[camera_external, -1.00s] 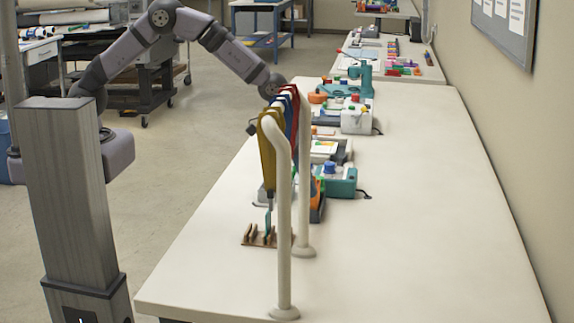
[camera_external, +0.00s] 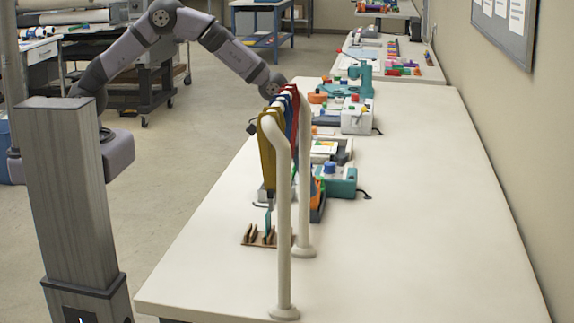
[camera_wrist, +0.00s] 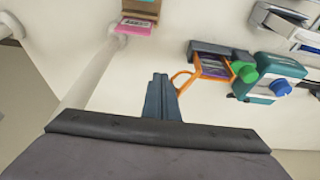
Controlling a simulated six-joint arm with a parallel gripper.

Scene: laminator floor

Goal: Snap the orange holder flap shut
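The orange holder (camera_wrist: 213,68) is in the wrist view, right of centre, with a dark purple patterned piece inside its frame. A thin orange loop (camera_wrist: 181,79) sticks out on its left, close to my fingertips; I cannot tell whether this is the flap. A green knob (camera_wrist: 243,71) sits at its right end. My gripper (camera_wrist: 160,82) points to the holder's left side, its two dark fingers together with nothing visible between them. Contact with the loop cannot be told. In the external view the holder (camera_external: 317,197) is mostly hidden, and my fingers are hidden behind hanging tools.
A teal machine with a blue knob (camera_wrist: 281,88) stands right of the holder. The table's right side is clear.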

